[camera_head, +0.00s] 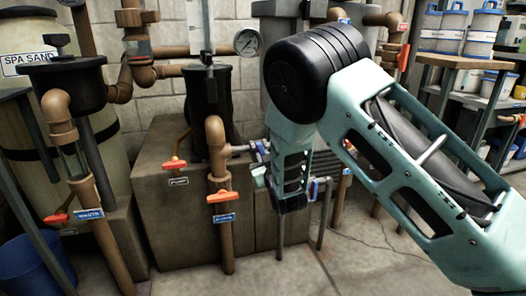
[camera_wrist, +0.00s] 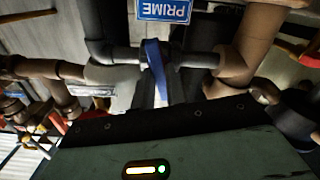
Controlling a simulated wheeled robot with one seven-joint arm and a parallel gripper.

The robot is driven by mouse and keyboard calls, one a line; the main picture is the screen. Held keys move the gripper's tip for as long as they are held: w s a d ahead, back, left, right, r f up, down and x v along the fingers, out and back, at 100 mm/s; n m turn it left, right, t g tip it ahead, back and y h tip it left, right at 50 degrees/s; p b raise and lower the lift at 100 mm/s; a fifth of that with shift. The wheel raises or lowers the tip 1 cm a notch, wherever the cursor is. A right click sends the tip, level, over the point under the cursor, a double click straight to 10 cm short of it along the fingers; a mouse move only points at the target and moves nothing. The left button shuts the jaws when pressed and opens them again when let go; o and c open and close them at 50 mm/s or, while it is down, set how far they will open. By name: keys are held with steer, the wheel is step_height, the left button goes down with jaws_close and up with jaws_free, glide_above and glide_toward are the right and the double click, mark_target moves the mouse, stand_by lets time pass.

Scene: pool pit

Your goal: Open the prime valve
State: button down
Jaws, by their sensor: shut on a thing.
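The prime valve's blue handle (camera_wrist: 155,62) shows in the wrist view, on a grey pipe beside a thick brown pipe (camera_wrist: 243,50). A blue PRIME sign (camera_wrist: 163,10) appears upside down at the top edge. My gripper (camera_wrist: 157,92) is shut on the handle, with its dark fingers at the handle's lower end. In the head view, my gripper (camera_head: 262,166) is at the small pipe joint right of the brown upright pipe (camera_head: 217,180). My wrist hides part of that area, and the grip itself is unclear there.
Orange-handled valves stand nearby, one on the brown pipe (camera_head: 221,197) and one near the black pump pot (camera_head: 174,164). The spa sand filter (camera_head: 50,110) is at left. A shelf with white tubs (camera_head: 452,28) stands at right. Floor at lower middle is clear.

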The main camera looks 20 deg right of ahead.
steer(key=n+p, duration=0.4)
steer(key=n, duration=1.1)
steer(key=shift+p, duration=0.3)
steer(key=c, duration=1.3)
jaws_free()
steer(key=s+p, duration=0.1)
steer(key=s, duration=0.6)
steer(key=shift+p, duration=0.35)
